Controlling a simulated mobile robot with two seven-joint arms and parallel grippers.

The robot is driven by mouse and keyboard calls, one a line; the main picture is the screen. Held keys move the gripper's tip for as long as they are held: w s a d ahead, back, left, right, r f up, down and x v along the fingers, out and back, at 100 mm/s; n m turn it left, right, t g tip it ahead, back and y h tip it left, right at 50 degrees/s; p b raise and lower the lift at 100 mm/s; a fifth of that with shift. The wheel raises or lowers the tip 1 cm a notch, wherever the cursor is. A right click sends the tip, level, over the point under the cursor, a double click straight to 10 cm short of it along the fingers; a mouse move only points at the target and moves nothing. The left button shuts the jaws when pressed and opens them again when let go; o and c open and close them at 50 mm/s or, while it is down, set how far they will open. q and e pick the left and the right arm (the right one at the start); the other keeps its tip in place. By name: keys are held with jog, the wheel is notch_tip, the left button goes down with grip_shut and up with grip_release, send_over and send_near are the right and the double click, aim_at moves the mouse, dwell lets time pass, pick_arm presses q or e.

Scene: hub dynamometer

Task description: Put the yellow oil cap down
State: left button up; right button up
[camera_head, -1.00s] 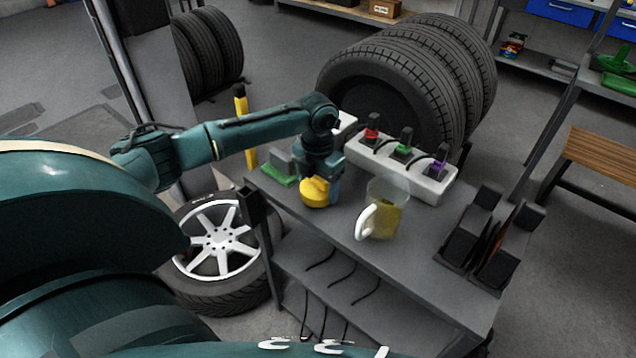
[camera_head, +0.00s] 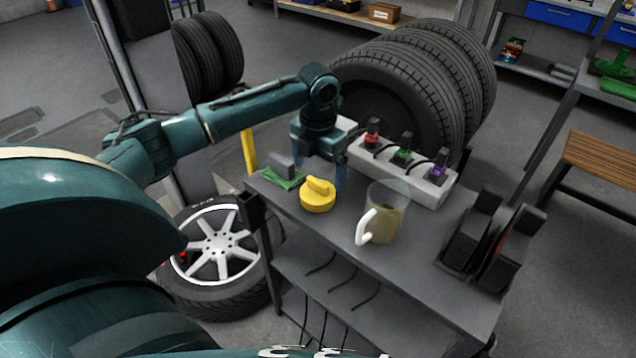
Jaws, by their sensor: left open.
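The yellow oil cap (camera_head: 317,197) rests on the grey cart top (camera_head: 405,262), near its left front edge, with its grip ridge facing up. My left gripper (camera_head: 320,163) is open just above and behind the cap, fingers pointing down and apart, with nothing between them. The cap looks clear of the fingers. My right gripper is not in view.
A clear jug (camera_head: 384,212) with yellowish liquid and a white handle stands right of the cap. A green and grey block (camera_head: 283,174) lies left. A white power strip (camera_head: 432,185) with red, green and purple plugs lies behind. Black holders (camera_head: 495,240) stand at the right end.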

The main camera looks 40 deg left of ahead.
aim_at(318, 181)
pick_arm(q)
notch_tip(318, 181, up, 6)
jog(key=shift+f, duration=0.25)
dwell(0.5)
